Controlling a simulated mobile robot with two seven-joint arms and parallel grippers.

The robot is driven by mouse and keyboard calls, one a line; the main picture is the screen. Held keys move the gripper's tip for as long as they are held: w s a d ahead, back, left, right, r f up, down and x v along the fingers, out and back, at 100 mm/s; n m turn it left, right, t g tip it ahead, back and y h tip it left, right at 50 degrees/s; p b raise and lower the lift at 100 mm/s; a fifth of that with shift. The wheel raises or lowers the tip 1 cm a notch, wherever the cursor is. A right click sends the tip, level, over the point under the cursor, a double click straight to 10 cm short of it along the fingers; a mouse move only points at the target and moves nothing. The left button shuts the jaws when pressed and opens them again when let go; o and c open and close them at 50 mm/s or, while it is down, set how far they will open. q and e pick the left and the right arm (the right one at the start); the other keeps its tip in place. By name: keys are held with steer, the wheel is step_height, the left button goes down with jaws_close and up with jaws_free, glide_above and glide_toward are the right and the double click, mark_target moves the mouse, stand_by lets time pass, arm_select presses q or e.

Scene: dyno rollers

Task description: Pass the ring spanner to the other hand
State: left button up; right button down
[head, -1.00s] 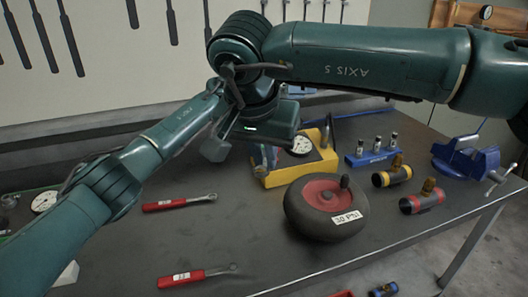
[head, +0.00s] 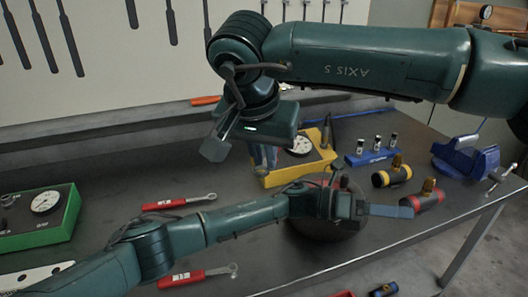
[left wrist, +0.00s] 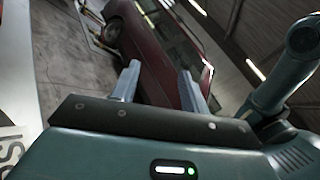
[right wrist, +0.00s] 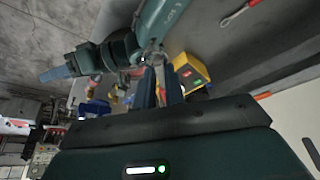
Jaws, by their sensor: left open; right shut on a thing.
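My right gripper (head: 215,147) hangs above the middle of the bench with its fingers close together. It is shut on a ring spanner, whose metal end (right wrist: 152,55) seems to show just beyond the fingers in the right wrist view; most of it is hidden. My left gripper (head: 390,209) is open and empty, in front of the dark wheel and well right of my right gripper. In the left wrist view its fingers (left wrist: 158,88) stand apart with nothing between them. Two red-handled ring spanners, one farther back (head: 180,202) and one nearer (head: 197,275), lie on the bench.
The wheel with a red hub (head: 322,225) is partly behind my left arm. A yellow gauge box (head: 310,165), a blue socket rail (head: 370,158), two hammer-like tools (head: 392,178) and a blue vice (head: 465,158) stand beyond. A green gauge box (head: 62,222) is at left.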

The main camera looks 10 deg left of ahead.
arm_select(q)
steer(key=s+d+n+t+h, duration=0.3)
steer(key=s+n+t, duration=0.25)
steer(key=n, duration=0.25)
steer(key=s+a+f+n+t+y, duration=0.2)
steer(key=a+f+n+t+y, duration=0.3)
steer(key=n, duration=0.6)
steer(key=s+a+f+n+t+y, duration=0.1)
steer(key=s+f+n+t+y, duration=0.15)
steer(key=f+n, duration=0.6)
steer(key=s+a+f+n+g+y, duration=0.1)
steer(key=s+a+f+n+y, duration=0.3)
steer(key=a, duration=0.3)
steer(key=s+a+f+n+g+y, duration=0.1)
steer(key=s+a+f+n+y, duration=0.1)
steer(key=s+a+f+n, duration=0.5)
steer(key=s+a+f+n+g+y, duration=0.1)
steer(key=s+a+f+n+y, duration=0.15)
steer(key=a+f+n, duration=0.4)
steer(key=w+a+r+t+y, duration=0.3)
steer(key=w+a, duration=0.1)
steer(key=a, duration=0.1)
steer(key=shift+a+r+t, duration=0.25)
steer(key=shift+t, duration=0.05)
